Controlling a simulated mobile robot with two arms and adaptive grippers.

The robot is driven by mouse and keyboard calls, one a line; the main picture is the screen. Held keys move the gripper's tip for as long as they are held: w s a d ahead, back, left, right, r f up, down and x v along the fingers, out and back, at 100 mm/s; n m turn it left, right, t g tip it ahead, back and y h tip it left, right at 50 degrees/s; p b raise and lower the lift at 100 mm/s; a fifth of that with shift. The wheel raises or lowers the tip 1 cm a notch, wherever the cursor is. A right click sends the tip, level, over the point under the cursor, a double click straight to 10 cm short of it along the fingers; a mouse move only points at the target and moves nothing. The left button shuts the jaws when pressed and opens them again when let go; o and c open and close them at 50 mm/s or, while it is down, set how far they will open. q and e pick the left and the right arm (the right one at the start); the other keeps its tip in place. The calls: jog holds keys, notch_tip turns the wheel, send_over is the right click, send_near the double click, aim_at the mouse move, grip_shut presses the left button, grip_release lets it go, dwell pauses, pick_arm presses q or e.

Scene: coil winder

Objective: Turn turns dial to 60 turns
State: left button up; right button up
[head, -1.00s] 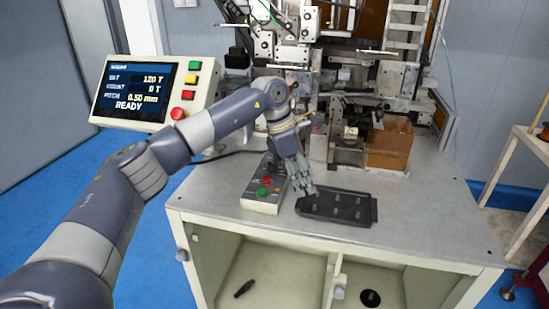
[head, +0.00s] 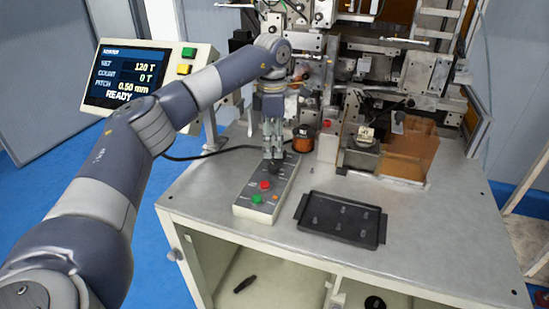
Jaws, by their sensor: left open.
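The control box (head: 246,204) lies on the grey table with a red button, a green button and a small orange one. The turns dial (head: 275,165) is a dark knob at the box's far end, partly hidden by my left gripper (head: 273,153). My left gripper points straight down with its fingertips right at the dial. It is open, and I cannot tell whether the fingers touch the knob. The display panel (head: 128,77) at the left reads SET 120 T, COUNT 0 T, PITCH 0.50 mm, READY. My right gripper is out of view.
A black tray (head: 378,231) with several small pegs lies right of the box. A copper wire spool (head: 303,140) stands close behind the gripper. The winding machine (head: 400,75) fills the back. The table's front right (head: 440,250) is clear.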

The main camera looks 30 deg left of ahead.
aim_at(273, 165)
pick_arm(q)
notch_tip(273, 165, down, 5)
jog(key=shift+w+r+p, duration=0.1)
jog(key=shift+w+p, duration=0.05)
jog(key=shift+p, duration=0.3)
notch_tip(273, 165, down, 2)
jog(key=c, duration=0.9)
jog(key=shift+c, duration=0.9)
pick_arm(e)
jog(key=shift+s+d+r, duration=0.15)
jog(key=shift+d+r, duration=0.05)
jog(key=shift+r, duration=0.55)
